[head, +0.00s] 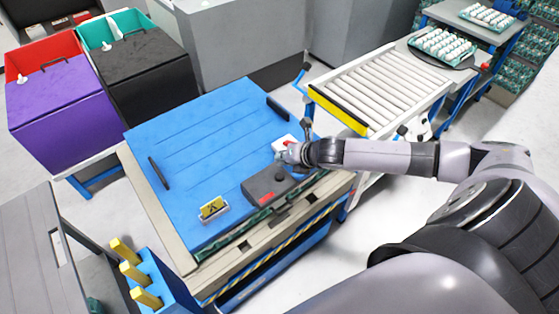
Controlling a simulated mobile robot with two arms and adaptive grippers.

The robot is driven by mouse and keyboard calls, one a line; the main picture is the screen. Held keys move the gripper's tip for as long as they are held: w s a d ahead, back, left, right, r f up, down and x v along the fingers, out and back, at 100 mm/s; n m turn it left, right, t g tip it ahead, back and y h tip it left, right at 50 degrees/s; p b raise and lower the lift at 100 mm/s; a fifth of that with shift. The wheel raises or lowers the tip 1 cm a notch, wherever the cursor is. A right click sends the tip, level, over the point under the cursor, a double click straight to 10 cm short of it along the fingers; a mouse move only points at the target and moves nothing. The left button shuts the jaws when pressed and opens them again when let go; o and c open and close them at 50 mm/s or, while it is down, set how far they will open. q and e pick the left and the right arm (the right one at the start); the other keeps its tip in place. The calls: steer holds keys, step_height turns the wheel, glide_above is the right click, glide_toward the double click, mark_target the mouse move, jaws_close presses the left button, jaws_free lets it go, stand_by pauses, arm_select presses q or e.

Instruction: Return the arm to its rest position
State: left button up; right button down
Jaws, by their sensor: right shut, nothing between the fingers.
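My right arm comes in from the right of the head view and reaches left across to the blue-topped table (200,140). My right gripper (287,156) is at the right side of that table, above or beside a dark grey box (268,186) with a red mark. It is shut with nothing in it, and its fingertips are small and hard to make out. A small white and red object (283,143) shows right by the gripper; I cannot tell if they touch. My left gripper is not in view.
A roller conveyor (385,88) stands behind my right arm, with egg trays (442,47) beyond it. Purple (62,105) and black (145,68) bins stand at left. Yellow-handled items (133,272) are at lower left.

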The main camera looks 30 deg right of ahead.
steer(key=shift+r, duration=0.55)
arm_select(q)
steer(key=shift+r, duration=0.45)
arm_select(e)
steer(key=shift+f, duration=0.1)
